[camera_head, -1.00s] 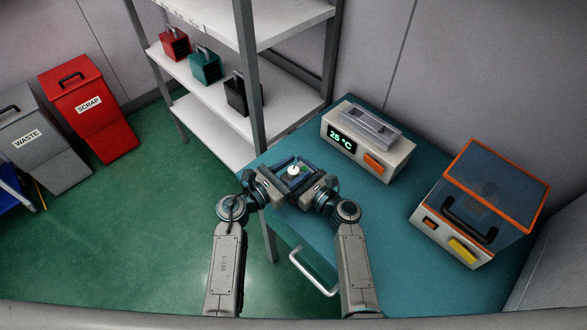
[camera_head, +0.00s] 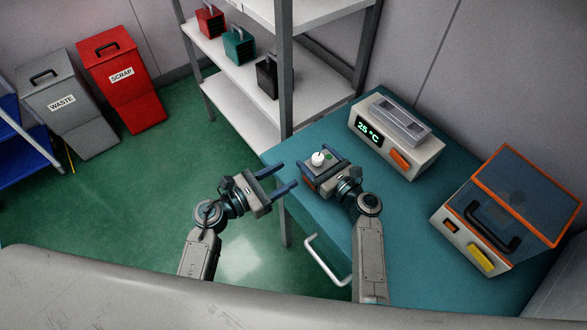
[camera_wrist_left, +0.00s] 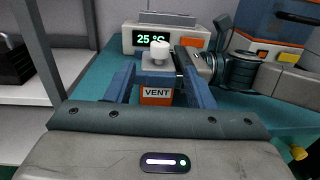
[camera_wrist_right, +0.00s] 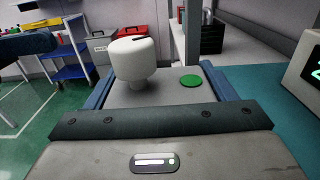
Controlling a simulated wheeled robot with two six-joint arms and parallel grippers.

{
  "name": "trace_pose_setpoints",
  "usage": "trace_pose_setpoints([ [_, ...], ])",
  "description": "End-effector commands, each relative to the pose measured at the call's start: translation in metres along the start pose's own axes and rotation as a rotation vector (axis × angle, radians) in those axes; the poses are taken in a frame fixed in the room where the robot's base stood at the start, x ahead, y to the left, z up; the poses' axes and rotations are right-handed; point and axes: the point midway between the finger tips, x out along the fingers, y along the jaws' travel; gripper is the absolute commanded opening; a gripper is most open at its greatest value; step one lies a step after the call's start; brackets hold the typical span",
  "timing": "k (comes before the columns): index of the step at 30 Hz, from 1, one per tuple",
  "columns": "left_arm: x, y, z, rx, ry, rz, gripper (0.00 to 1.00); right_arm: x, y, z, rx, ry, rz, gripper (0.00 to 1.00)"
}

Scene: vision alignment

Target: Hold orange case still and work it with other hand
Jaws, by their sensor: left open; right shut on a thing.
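The case is a small grey box (camera_head: 325,166) with a white knob (camera_head: 319,158) and a green disc on top. The left wrist view shows an orange VENT panel (camera_wrist_left: 157,95) on its side. My right gripper (camera_head: 327,174) is shut on the case and holds it at the table's near left edge; its fingers flank the case in the right wrist view (camera_wrist_right: 155,88). My left gripper (camera_head: 287,174) is open and empty, left of the case and apart from it, its fingers pointing toward it. The knob also shows large in the right wrist view (camera_wrist_right: 135,58).
On the teal table (camera_head: 400,215) stand a device reading 25 °C (camera_head: 395,135) and an orange-framed box with a clear lid (camera_head: 505,215). A shelf (camera_head: 240,90) with several small cases stands behind. Waste (camera_head: 65,108) and scrap (camera_head: 122,80) bins are at left.

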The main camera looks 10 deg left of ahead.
Motion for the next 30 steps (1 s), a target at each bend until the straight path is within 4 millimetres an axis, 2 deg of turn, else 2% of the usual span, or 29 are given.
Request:
trace_pose_setpoints([
  [12, -0.004, 0.0, 0.0, -0.004, 0.001, -0.001, 0.48, 0.0, 0.0, 0.0, 0.0, 0.0, 0.0, 0.48],
  [17, -0.003, 0.001, -0.001, -0.093, 0.002, -0.015, 0.48, 0.0, 0.0, 0.0, 0.0, 0.0, 0.0, 0.48],
  [20, -0.002, 0.003, -0.002, -0.23, 0.005, -0.032, 0.48, 0.0, 0.0, 0.0, 0.0, 0.0, 0.0, 0.48],
  [30, 0.003, 0.01, -0.006, -0.873, 0.055, -0.111, 0.48, 0.0, 0.0, 0.0, 0.0, 0.0, 0.0, 0.48],
])
